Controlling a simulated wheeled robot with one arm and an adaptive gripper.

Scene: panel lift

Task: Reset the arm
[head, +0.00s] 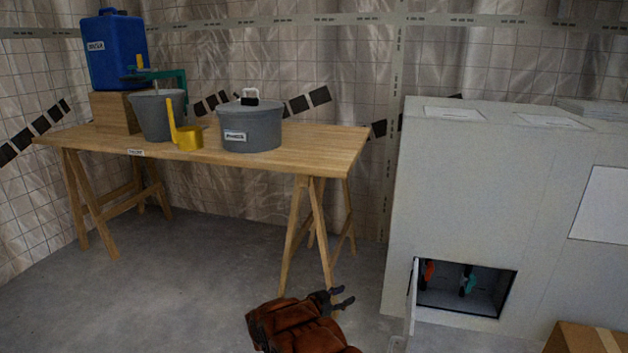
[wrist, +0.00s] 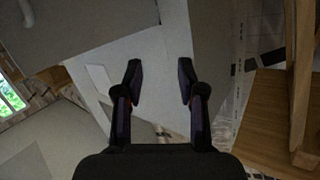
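My gripper (head: 335,300) shows at the bottom middle of the head view, at the end of my red-brown arm, low in front of the wooden table's right trestle. In the wrist view my gripper (wrist: 160,82) has its two dark fingers spread apart with nothing between them. Behind the fingers are pale grey and white surfaces. No object touches the fingers.
A wooden trestle table (head: 330,142) holds a blue container (head: 116,60), grey bucket (head: 158,112), yellow scoop (head: 187,138) and lidded grey pot (head: 250,130). A white panel box (head: 480,200) with an open hatch (head: 462,288) stands right. A cardboard box (head: 585,340) sits bottom right.

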